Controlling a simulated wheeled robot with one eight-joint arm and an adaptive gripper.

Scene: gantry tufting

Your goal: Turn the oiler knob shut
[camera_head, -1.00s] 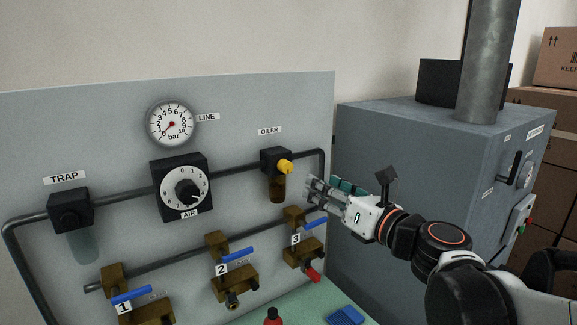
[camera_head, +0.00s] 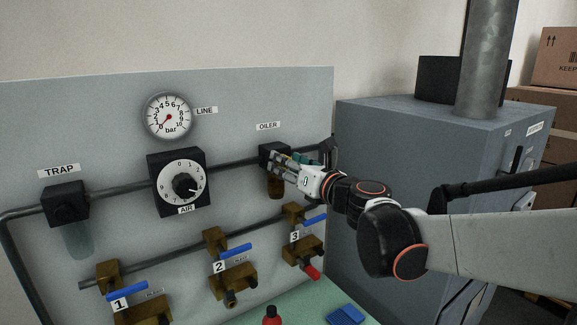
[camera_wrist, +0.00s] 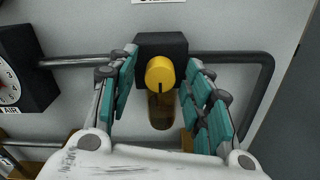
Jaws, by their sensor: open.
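The oiler (camera_head: 267,152) is a black block with an amber bowl (camera_head: 275,187) on the grey panel, under the OILER label. Its yellow knob (camera_wrist: 160,71) shows in the wrist view with a dark mark on its lower face. In the head view my gripper hides the knob. My gripper (camera_head: 277,161) is at the oiler. In the wrist view my gripper (camera_wrist: 163,68) is open, with one teal-padded finger on each side of the knob and a gap on both sides. The knob looks apart from the pads.
The black AIR dial (camera_head: 179,182) and a pressure gauge (camera_head: 168,117) are left of the oiler. Valves with blue handles (camera_head: 236,251) sit below. A dark pipe (camera_wrist: 230,57) runs beside the oiler. A grey cabinet (camera_head: 410,150) stands at the right.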

